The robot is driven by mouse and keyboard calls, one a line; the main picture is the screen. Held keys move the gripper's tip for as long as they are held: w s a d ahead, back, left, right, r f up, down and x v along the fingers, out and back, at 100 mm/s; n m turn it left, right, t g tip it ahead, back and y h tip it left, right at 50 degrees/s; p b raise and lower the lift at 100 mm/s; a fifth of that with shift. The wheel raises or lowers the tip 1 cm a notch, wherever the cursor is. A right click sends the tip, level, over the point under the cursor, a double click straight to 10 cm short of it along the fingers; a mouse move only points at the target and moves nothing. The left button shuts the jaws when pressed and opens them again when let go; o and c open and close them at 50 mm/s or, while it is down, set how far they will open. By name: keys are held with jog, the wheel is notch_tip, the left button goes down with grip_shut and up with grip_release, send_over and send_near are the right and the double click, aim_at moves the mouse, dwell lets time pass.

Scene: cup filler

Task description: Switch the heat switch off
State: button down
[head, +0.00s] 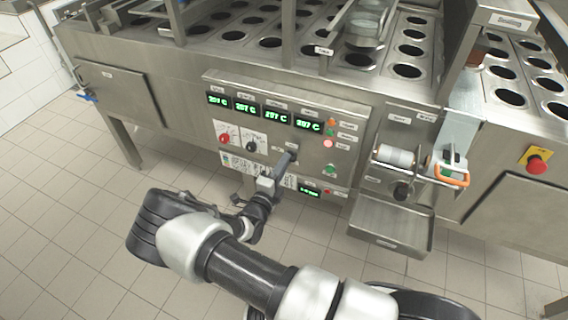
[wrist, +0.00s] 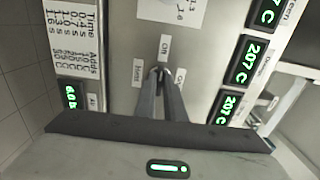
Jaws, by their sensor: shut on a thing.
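The heat switch (wrist: 158,70) is a small dark knob on the steel control panel, with small white labels around it. In the head view my gripper (head: 288,158) reaches the panel's lower middle, and the knob is hidden behind the fingertips.
Green temperature displays (head: 276,116) run along the panel's top. A red knob (head: 224,139) and a black knob (head: 252,146) are left of my gripper. Indicator lamps (head: 329,143) sit to the right. A steel tray (head: 388,222) juts out at the right. An emergency stop (head: 537,164) is farther right.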

dwell(0.3)
jog(key=c, duration=1.8)
grip_release()
jog(key=shift+c, duration=0.2)
jog(key=shift+s, duration=0.1)
jog(key=p+v, duration=0.1)
jog(key=v, duration=1.6)
jog(key=shift+s+p, duration=0.15)
jog(key=shift+p, duration=0.25)
